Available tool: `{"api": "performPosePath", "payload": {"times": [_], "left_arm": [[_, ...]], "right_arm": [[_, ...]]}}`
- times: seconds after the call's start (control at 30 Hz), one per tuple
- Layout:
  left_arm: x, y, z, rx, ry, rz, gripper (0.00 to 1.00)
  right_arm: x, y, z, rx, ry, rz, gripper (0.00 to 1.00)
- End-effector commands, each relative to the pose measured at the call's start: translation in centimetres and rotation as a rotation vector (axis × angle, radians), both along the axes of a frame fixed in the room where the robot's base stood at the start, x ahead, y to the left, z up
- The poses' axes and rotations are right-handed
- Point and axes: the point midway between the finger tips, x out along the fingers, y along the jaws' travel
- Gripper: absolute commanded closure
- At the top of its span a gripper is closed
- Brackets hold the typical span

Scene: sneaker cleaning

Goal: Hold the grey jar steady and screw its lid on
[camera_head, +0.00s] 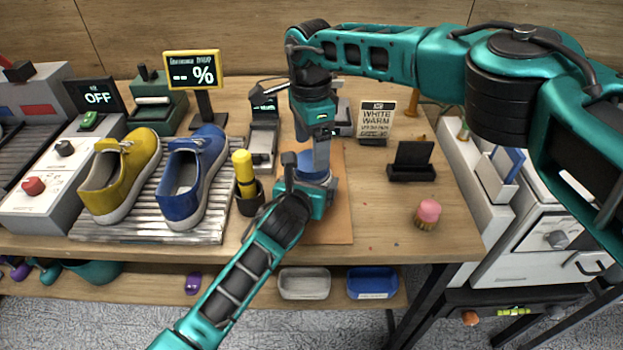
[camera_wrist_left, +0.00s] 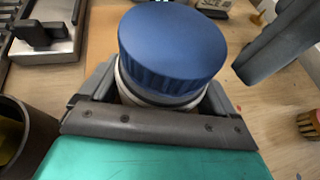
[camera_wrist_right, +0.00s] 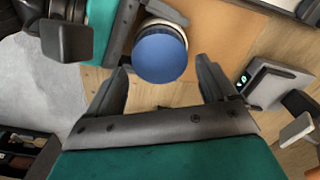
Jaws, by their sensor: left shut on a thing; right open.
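The grey jar (camera_wrist_left: 128,90) stands on a brown mat (camera_head: 335,215), with a blue lid (camera_wrist_left: 172,42) sitting on its top. In the left wrist view a dark ring shows under the lid; I cannot tell how tightly it is seated. My left gripper (camera_head: 312,188) is shut around the jar body, below the lid. My right gripper (camera_wrist_right: 165,85) is open, pointing down near the lid; its fingers are apart and empty. In the right wrist view the lid (camera_wrist_right: 162,58) lies just beyond the fingertips. The grippers hide much of the jar in the head view.
Yellow (camera_head: 120,175) and blue (camera_head: 192,175) sneakers stand on a ribbed tray at left. A dark cup (camera_head: 250,199) with a yellow-topped item is close left of the jar. A pink-topped brush (camera_head: 427,214) and a black stand (camera_head: 412,163) are at right. The table's front right is mostly clear.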

Motion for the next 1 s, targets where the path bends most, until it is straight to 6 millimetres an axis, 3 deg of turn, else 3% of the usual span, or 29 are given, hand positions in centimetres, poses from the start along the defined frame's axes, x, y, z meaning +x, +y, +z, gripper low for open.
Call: {"api": "performPosePath", "payload": {"times": [0.2, 0.57, 1.0], "left_arm": [[0.0, 0.0, 0.1, 0.0, -0.001, 0.0, 0.95], [0.0, 0.0, 0.1, 0.0, -0.001, 0.0, 0.95], [0.0, 0.0, 0.1, -0.001, -0.001, -0.001, 0.95]], "right_arm": [[0.0, 0.0, -2.3, 0.0, 0.001, 0.001, 0.15], [0.0, 0.0, -2.6, -0.001, 0.0, 0.001, 0.15], [0.0, 0.0, -2.6, -0.001, -0.001, 0.001, 0.57]]}}
